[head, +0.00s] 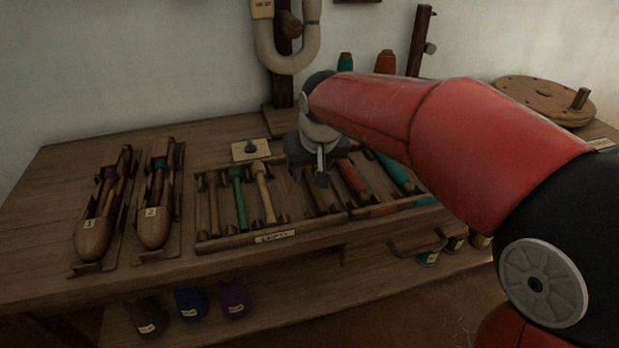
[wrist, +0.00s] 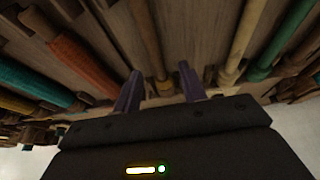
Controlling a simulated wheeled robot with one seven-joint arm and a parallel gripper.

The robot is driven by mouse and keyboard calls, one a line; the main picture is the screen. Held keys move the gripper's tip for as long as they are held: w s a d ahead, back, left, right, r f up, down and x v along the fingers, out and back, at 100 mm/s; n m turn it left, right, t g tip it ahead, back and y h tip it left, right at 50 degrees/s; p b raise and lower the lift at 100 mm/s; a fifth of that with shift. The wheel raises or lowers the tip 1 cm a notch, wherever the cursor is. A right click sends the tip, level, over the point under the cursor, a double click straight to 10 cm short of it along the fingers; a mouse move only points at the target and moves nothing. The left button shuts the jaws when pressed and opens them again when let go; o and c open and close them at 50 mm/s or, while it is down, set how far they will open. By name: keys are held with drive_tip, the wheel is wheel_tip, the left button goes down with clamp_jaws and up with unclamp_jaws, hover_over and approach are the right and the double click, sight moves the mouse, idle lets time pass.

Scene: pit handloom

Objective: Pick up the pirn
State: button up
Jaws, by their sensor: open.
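Several pirns lie side by side in a divided wooden tray (head: 274,237) on the bench. In the head view, from the left, they include a green pirn (head: 239,198), a cream pirn (head: 265,193), an orange pirn (head: 353,178) and a teal pirn (head: 393,170). My gripper (head: 322,180) is open and empty over the middle of the tray. In the wrist view, a brownish pirn (wrist: 147,45) runs between its two purple fingers, with the orange pirn (wrist: 86,62) to the left and the cream pirn (wrist: 236,50) to the right. I cannot tell whether the fingers touch anything.
Two numbered shuttles (head: 97,222) (head: 155,215) lie in holders left of the tray. A small label card (head: 243,153) with a dark green piece lies behind it. Thread cones (head: 385,62) and a round wooden disc (head: 545,97) stand at the back right. Dark bundles (head: 190,303) are on the lower shelf.

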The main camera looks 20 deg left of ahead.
drive_tip(key=shift+x, duration=0.85)
drive_tip(key=shift+c, duration=0.2)
clamp_jaws()
